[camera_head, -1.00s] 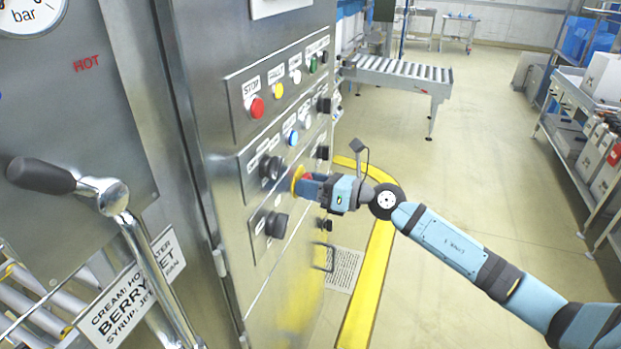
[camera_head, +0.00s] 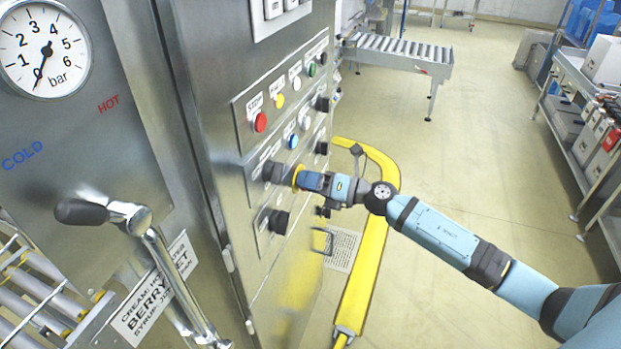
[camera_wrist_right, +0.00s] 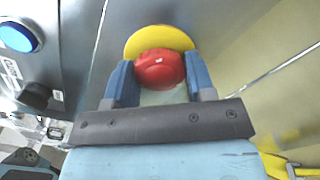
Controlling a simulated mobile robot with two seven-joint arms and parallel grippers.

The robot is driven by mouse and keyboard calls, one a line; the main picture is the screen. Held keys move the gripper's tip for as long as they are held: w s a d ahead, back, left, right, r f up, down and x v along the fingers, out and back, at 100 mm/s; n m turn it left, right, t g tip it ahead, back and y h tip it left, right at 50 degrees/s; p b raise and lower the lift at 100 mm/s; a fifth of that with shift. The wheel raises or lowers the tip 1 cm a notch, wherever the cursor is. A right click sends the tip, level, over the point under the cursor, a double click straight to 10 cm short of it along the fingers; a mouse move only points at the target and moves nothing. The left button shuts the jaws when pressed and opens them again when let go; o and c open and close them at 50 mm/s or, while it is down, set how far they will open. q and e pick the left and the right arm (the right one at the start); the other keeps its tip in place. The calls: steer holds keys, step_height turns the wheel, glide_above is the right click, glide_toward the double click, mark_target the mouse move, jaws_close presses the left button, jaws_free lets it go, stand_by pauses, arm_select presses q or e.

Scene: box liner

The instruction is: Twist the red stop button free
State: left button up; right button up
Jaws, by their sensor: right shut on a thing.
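The red stop button (camera_wrist_right: 160,68) is a mushroom head on a round yellow plate (camera_wrist_right: 158,40), which also shows in the head view (camera_head: 298,177). The plate is on the side of the steel cabinet. My right gripper (camera_wrist_right: 160,80) has its two blue fingers on opposite sides of the red head, shut on it. In the head view my right gripper (camera_head: 311,181) reaches the yellow plate from the right, and the red head is hidden behind a finger. My left gripper is not in view.
Panels with a smaller red button (camera_head: 260,122) labelled STOP, lamps and black knobs (camera_head: 278,221) sit close to my right gripper. A lever handle (camera_head: 105,212) juts out at the left. A yellow floor rail (camera_head: 362,275) curves below my arm. The floor to the right is open.

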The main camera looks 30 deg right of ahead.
stand_by(0.3)
steer(key=o, duration=0.9)
steer(key=shift+o, duration=0.2)
steer(key=b+v, duration=0.4)
steer(key=v, duration=0.9)
steer(key=shift+s+d, duration=0.2)
steer(key=shift+s, duration=0.05)
